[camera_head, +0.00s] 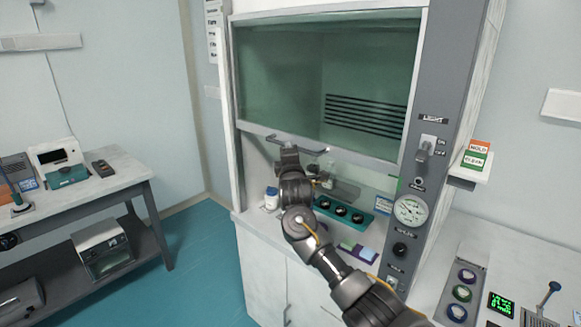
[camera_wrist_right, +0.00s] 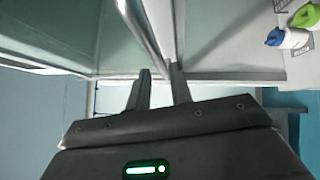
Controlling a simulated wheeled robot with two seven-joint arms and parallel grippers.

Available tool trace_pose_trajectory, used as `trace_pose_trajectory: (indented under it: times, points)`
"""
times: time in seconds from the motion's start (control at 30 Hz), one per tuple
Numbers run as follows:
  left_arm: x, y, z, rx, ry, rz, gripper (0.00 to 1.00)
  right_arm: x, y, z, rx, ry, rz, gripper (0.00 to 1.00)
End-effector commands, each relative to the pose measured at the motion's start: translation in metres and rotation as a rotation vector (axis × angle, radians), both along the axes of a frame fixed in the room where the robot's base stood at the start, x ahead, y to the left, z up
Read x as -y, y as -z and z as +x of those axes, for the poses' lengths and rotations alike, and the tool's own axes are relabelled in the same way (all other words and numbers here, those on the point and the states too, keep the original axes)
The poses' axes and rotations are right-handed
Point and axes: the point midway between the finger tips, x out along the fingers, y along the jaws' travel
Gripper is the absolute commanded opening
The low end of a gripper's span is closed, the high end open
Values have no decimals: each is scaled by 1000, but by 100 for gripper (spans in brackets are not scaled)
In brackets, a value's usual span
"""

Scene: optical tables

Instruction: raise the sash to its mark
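The fume hood's glass sash (camera_head: 275,85) is partly raised, with a gap below its pale bottom rail (camera_head: 375,171). A dark bar handle (camera_head: 311,149) is on that rail. My right gripper (camera_head: 289,150) is at the handle's left part, reaching up from below. In the right wrist view its two fingers (camera_wrist_right: 160,84) stand apart beside the sash's edge, with a light gap between them. My left gripper is out of view.
Under the sash, a teal tray (camera_head: 328,206) with dark round items and a white bottle (camera_head: 271,198) with a blue cap stand on the hood's worktop. A control column with a gauge (camera_head: 411,210) is on the right. A side bench (camera_head: 120,177) is at left.

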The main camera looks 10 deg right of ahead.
Motion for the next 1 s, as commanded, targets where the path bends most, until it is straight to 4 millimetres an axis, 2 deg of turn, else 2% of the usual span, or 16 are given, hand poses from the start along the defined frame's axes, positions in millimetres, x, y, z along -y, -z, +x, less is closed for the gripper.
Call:
trace_pose_trajectory:
  times: [0.2, 0.4, 0.87, 1.0]
  points:
    - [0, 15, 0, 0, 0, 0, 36, -3, 8, -37, 1, -2, 1, 22]
    - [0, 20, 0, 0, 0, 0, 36, -5, 9, -58, 1, -1, 0, 22]
    - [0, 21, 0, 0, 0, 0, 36, -5, 9, -63, 1, -2, 9, 22]
    - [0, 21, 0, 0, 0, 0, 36, -7, 5, -63, 27, -26, 139, 22]
